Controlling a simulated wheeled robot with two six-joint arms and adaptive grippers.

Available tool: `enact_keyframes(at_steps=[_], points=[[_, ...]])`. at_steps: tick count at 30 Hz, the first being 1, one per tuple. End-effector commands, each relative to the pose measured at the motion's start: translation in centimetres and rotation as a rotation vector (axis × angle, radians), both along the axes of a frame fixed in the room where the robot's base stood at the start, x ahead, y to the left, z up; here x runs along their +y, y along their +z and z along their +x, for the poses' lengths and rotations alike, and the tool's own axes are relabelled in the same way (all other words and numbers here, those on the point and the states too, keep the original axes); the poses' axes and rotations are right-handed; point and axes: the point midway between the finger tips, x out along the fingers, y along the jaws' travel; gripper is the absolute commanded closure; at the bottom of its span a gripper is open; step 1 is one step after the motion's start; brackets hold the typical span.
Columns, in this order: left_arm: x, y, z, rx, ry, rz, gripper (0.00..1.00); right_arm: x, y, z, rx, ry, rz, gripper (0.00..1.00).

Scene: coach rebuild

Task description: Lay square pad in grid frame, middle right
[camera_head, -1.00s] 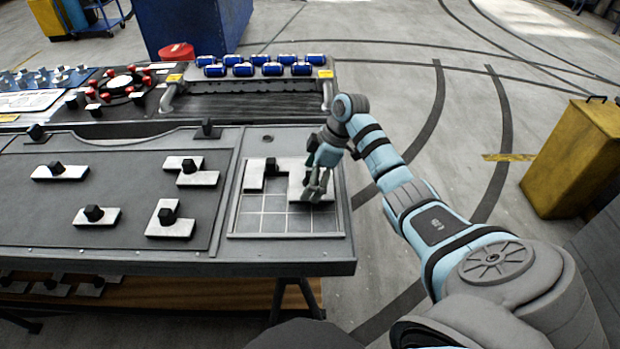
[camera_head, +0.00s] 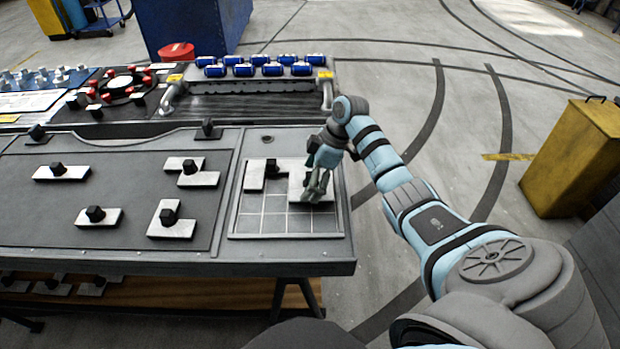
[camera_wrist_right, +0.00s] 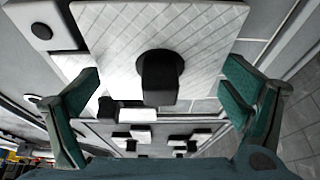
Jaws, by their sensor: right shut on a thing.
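The white square pad (camera_wrist_right: 110,45) with a black knob (camera_wrist_right: 160,75) fills much of the right wrist view. My right gripper (camera_head: 316,198) is over the right side of the grid frame (camera_head: 236,222) in the head view. In the head view the pad (camera_head: 296,184) is partly hidden by the gripper, at the upper to middle right of the frame. I cannot tell whether it touches the frame's floor. My left gripper is not in view.
Another white pad (camera_head: 253,177) with a black knob lies in the frame's upper left. The frame's lower cells (camera_head: 272,222) are bare. Several white knobbed pieces, such as an L-shaped one (camera_head: 182,229), lie on the grey panel to the left. A yellow cabinet (camera_head: 570,160) stands at right.

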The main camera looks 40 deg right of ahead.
Motion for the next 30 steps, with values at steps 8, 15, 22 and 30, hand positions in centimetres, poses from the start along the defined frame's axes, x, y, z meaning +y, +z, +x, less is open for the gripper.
enact_keyframes(at_steps=[8, 15, 22, 30], points=[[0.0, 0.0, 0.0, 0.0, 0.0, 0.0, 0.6, 0.0, -0.3, 0.0, 0.001, 0.0, 0.001, 0.37], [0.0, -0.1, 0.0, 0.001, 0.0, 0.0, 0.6, 0.0, -0.9, 0.0, 0.0, 0.0, 0.0, 0.37], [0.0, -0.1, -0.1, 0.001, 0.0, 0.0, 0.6, 0.0, -1.2, 0.0, 0.0, 0.0, 0.0, 0.37], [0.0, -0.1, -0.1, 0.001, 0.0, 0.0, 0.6, 0.0, -1.1, 0.0, 0.0, 0.0, 0.0, 0.37]])
